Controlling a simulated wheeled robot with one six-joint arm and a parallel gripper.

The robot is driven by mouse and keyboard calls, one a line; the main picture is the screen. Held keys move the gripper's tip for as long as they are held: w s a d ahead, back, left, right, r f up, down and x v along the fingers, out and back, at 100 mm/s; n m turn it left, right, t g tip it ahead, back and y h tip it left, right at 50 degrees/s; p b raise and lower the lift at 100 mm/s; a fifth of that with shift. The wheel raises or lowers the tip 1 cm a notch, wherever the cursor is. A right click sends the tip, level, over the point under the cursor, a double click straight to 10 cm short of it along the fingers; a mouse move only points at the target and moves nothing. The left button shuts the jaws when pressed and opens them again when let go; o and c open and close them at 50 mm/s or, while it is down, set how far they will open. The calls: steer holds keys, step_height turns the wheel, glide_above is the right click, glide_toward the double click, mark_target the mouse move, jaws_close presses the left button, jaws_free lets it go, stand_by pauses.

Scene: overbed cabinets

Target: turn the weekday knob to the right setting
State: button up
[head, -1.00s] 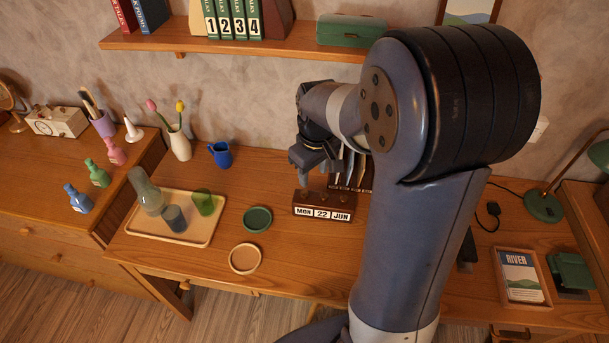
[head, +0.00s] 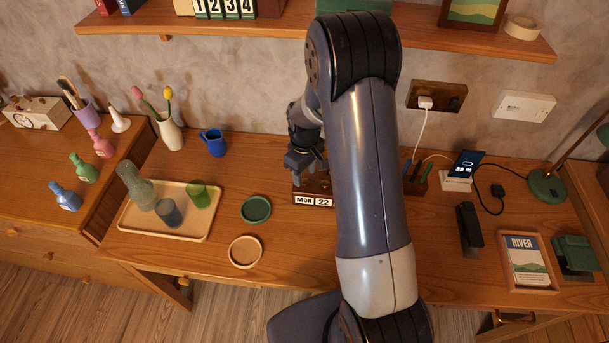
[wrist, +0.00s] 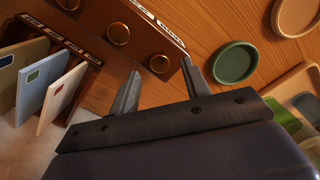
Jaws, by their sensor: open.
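The wooden calendar block (head: 301,198) stands on the desk, reading MON and 22 in the head view. My arm hides its right part. In the wrist view its knobbed back side (wrist: 95,25) shows several round brass knobs. The knob at the end nearest the green coaster, the weekday knob (wrist: 160,63), lies between my fingertips. My gripper (wrist: 161,68) is open, one finger on each side of that knob; I cannot tell whether either touches it. In the head view my gripper (head: 306,163) is just behind and above the block's left end.
A letter rack (wrist: 72,92) with several envelopes is close to my gripper in the wrist view. The green coaster (head: 256,209) and a tan coaster (head: 245,252) lie to the left. A tray (head: 190,235) holds glassware. A shelf (head: 440,35) runs above the desk.

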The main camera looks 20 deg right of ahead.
mark_target(305, 183)
steer(key=shift+f, duration=1.25)
jaws_close()
steer(key=m+b, duration=0.2)
steer(key=m, duration=0.1)
steer(key=shift+f, duration=0.15)
steer(key=m+b, duration=0.2)
steer(key=m, duration=0.2)
steer(key=shift+m, duration=0.3)
